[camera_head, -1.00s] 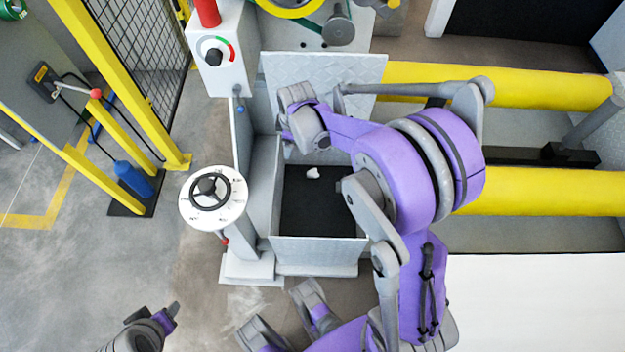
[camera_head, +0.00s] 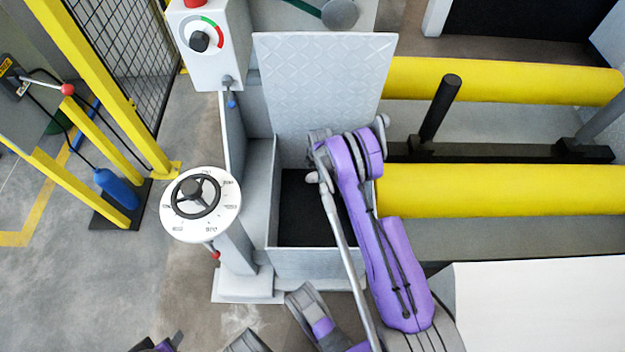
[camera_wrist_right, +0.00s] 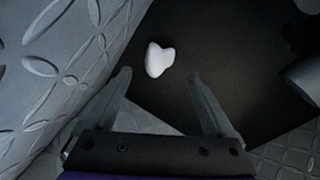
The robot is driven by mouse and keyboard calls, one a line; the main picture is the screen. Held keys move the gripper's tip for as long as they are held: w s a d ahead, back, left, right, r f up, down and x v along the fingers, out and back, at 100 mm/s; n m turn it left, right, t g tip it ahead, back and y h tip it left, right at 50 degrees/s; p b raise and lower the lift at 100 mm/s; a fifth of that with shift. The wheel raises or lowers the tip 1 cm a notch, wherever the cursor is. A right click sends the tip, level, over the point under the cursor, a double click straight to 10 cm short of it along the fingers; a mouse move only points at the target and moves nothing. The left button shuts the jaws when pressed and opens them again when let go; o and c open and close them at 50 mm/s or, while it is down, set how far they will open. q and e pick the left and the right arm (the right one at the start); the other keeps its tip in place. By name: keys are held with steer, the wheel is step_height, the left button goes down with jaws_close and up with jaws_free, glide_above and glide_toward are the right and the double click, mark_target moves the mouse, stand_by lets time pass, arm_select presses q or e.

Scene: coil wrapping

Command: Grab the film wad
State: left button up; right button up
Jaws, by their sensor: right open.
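The film wad (camera_wrist_right: 158,60) is a small white lump on the dark floor of the open bin (camera_head: 318,264). In the right wrist view, it lies just beyond my right gripper (camera_wrist_right: 158,80), roughly in line with the gap between the fingers. My right gripper is open with nothing between its fingers. In the head view, my right arm reaches over the bin, and its wrist covers part of the opening. My left gripper (camera_head: 165,343) shows only in part at the bottom edge, away from the bin; its jaws are unclear.
A raised diamond-plate lid (camera_head: 325,90) stands behind the bin. A white dial with a handwheel (camera_head: 200,205) is at its left, below a grey control box (camera_head: 210,60). Yellow rollers (camera_head: 500,195) run to the right. Metal plate (camera_wrist_right: 50,70) rises close left in the wrist view.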

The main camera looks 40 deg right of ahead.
mark_target(314, 176)
steer(key=f, duration=0.2)
steer(key=f+b, duration=0.1)
steer(key=f, duration=0.1)
steer(key=w+f+b, duration=0.1)
steer(key=f, duration=0.1)
steer(key=shift+d+f, duration=0.15)
steer(key=shift+f, duration=0.2)
steer(key=shift+s, duration=0.1)
jaws_close()
